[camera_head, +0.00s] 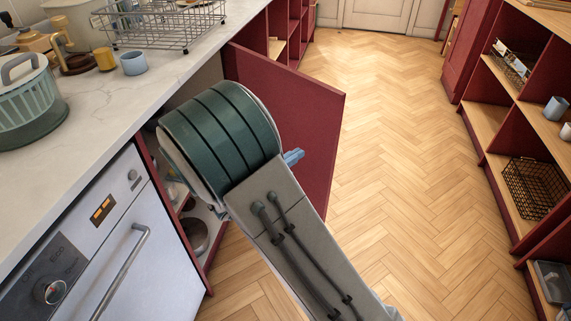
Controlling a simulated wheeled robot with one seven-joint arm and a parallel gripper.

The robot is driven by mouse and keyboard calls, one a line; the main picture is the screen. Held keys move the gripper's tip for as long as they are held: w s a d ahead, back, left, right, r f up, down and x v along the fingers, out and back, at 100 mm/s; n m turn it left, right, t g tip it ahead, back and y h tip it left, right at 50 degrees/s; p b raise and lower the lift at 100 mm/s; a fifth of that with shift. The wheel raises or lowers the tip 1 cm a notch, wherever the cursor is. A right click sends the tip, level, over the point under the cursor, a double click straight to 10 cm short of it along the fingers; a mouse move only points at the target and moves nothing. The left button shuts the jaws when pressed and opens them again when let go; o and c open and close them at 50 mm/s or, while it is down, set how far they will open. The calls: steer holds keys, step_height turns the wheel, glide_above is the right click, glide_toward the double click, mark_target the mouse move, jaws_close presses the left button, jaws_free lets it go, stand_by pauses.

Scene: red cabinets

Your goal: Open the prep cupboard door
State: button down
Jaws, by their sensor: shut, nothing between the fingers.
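The red cupboard door (318,120) stands wide open, swung out from the counter over the wood floor. Behind my arm the open cupboard shows shelves with a dark round pan (195,236) and other items, partly hidden. My arm, with a dark green banded joint, crosses in front of the opening and covers part of the door. A small blue piece shows at the joint's right edge, in front of the door; I cannot tell what it belongs to. My gripper is hidden behind my arm, so any contact with the door cannot be seen.
A white oven (118,245) with a bar handle is left of the cupboard. The marble counter (165,75) holds a wire rack (165,25), cups and a green pot (30,105). Red open shelving (490,125) lines the right. The wood floor (395,130) between is clear.

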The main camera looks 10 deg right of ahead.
mark_target(324, 137)
steer(key=b+x, duration=0.1)
steer(key=x, duration=0.7)
steer(key=shift+w+d+b, duration=0.1)
steer(key=shift+b, duration=0.25)
